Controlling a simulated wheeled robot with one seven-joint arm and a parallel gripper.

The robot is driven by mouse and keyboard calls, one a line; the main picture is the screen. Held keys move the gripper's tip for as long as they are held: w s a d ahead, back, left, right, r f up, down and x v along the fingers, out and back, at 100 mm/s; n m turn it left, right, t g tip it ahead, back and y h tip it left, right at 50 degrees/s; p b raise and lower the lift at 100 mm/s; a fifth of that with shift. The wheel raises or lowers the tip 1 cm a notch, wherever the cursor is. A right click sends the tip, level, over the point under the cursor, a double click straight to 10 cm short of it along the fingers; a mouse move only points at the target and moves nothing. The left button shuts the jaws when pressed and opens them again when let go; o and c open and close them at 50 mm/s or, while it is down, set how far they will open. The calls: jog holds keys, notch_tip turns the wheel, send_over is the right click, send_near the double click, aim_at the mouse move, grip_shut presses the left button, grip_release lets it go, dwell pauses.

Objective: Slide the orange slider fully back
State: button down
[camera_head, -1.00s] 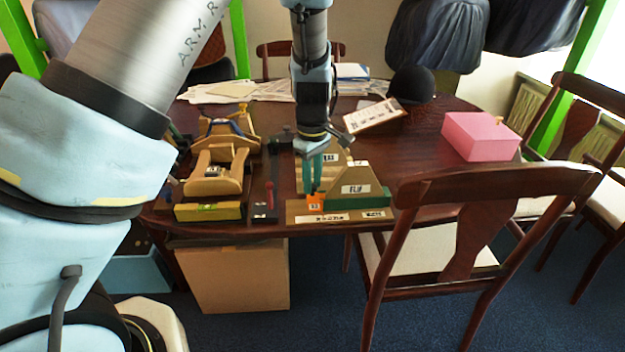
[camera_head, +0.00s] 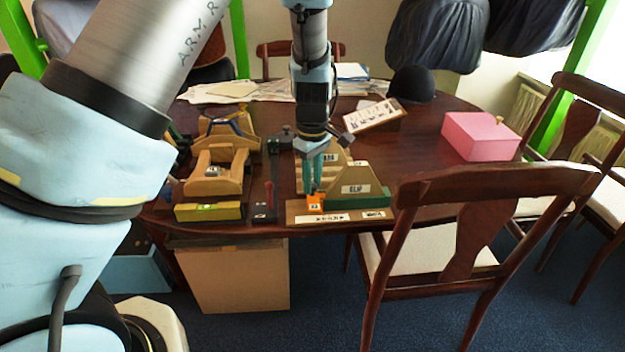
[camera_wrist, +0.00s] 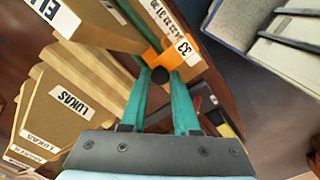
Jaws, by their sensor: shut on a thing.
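The orange slider (camera_head: 314,204) sits at the front of a wooden fixture (camera_head: 345,216) near the table's front edge. In the wrist view the slider (camera_wrist: 172,56) has a white label reading 33 and a dark round knob. A numbered white strip (camera_wrist: 158,15) lies beside it. My gripper (camera_head: 313,187) points down over the slider. In the wrist view its teal fingers (camera_wrist: 165,80) are shut on the slider's dark knob, which partly hides between the fingertips.
Wooden name blocks (camera_head: 356,190) stand right beside and behind the slider, close to my gripper. A dark bar tool (camera_head: 265,205) and a wooden stand (camera_head: 215,180) are to the left. A pink box (camera_head: 480,136) is at the right. A chair (camera_head: 490,190) stands at the front right.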

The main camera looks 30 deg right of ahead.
jog(key=shift+w+a, duration=0.35)
jog(key=shift+a, duration=0.45)
jog(key=shift+w+a, duration=0.4)
jog(key=shift+a, duration=0.4)
jog(key=shift+w+a, duration=0.35)
jog(key=shift+a, duration=0.45)
jog(key=c, duration=0.7)
grip_release()
jog(key=shift+o, duration=0.2)
jog(key=shift+r, duration=0.1)
notch_tip(320, 180, up, 11)
jog(key=shift+b, duration=0.45)
jog(key=shift+f, duration=0.2)
